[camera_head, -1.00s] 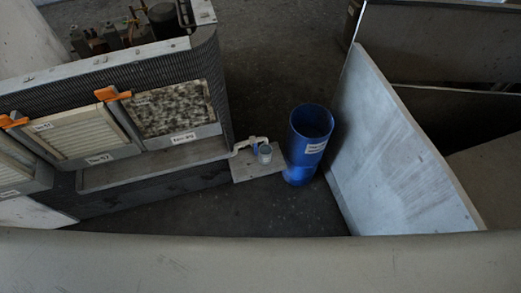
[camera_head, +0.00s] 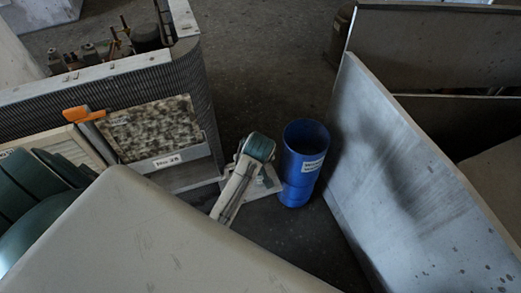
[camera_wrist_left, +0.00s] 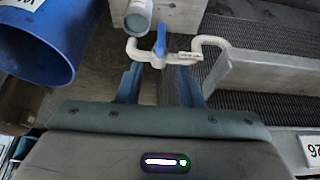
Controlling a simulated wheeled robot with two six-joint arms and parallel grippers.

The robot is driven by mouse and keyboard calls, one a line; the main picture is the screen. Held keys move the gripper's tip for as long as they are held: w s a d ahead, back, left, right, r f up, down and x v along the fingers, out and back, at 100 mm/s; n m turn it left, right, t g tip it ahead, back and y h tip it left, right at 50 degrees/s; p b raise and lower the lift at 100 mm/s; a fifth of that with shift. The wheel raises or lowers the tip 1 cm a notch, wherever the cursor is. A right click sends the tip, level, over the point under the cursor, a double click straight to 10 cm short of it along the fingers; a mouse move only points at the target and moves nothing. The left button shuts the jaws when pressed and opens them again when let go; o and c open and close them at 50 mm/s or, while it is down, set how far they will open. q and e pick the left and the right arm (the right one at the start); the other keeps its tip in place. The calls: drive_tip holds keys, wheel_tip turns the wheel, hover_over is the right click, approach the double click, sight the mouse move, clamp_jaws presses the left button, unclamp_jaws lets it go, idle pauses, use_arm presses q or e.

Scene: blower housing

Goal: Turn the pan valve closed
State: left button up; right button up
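The pan valve has a blue handle (camera_wrist_left: 161,40) on a white pipe (camera_wrist_left: 184,58) in the left wrist view. The handle looks set across the pipe's run. My left gripper (camera_wrist_left: 158,80) is open, its two blue-grey fingers pointing at the valve. The handle is just beyond the fingertips, roughly in line with the gap, and nothing is visible between the fingers. In the head view my left arm covers the valve, and the fingertips cannot be made out there. My right gripper is in neither view.
A blue cylinder (camera_head: 303,166) stands right of the valve; it also shows in the left wrist view (camera_wrist_left: 38,42). A grey panel (camera_head: 400,170) leans at right. The housing with a dirty filter (camera_head: 150,128) is at left.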

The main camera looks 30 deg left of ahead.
use_arm(q)
drive_tip(key=b+x, duration=0.1)
drive_tip(key=x, duration=0.8)
drive_tip(key=shift+s, duration=0.1)
drive_tip(key=shift+a+f, duration=0.2)
drive_tip(key=shift+f, duration=0.35)
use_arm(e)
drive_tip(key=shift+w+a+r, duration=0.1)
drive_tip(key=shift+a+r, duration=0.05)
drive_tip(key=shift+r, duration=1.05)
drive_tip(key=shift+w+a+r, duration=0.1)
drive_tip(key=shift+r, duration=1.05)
use_arm(q)
clamp_jaws()
